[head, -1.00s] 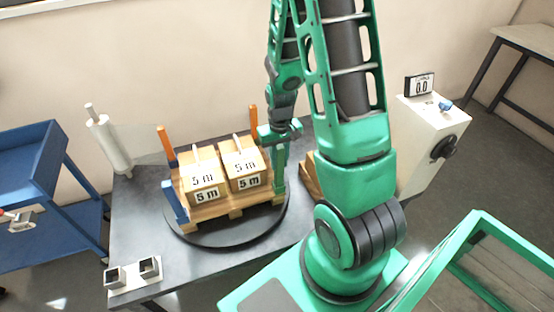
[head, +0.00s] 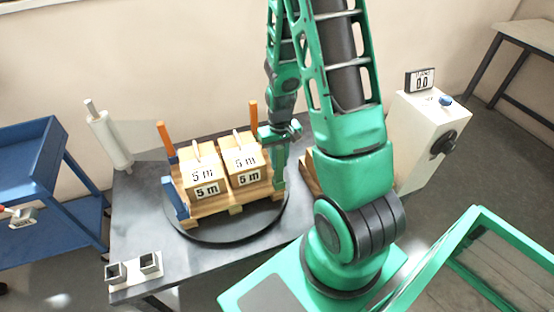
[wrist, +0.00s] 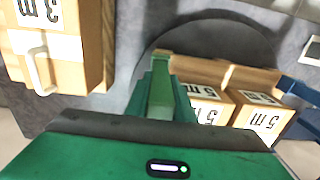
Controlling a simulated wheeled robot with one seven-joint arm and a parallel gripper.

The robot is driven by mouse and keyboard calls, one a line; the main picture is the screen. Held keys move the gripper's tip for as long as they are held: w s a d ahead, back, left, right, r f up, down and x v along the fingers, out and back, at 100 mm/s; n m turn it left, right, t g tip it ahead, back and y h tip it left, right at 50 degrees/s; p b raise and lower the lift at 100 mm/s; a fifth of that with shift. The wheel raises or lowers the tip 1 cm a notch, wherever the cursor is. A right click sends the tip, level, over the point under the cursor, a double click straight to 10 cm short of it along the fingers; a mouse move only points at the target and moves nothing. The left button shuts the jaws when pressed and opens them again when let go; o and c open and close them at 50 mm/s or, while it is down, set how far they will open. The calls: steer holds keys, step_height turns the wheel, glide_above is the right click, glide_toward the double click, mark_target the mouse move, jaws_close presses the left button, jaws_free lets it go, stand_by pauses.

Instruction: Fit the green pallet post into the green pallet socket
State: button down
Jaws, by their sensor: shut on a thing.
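My gripper (head: 280,136) is above the right near corner of the wooden pallet (head: 215,208), pointing down. It is shut on the green post (head: 279,168), which hangs roughly upright at that corner. In the wrist view the green post (wrist: 160,88) runs down between the fingers, its far end beside the pallet's wooden edge (wrist: 195,70). I cannot make out the green socket, and I cannot tell whether the post's lower end is inside it or just beside or above it.
Two "5 m" boxes (head: 201,178) sit on the pallet, on a dark round turntable (head: 225,236). Orange posts (head: 167,138) stand at the back corners, a blue post (head: 174,200) at the left near corner.

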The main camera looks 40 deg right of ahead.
mark_target(279, 147)
steer(key=shift+f, duration=0.2)
steer(key=c, duration=1.5)
jaws_free()
steer(key=shift+o, duration=0.2)
step_height(279, 147, up, 9)
steer(key=shift+w+r, duration=0.1)
steer(key=shift+r, duration=0.75)
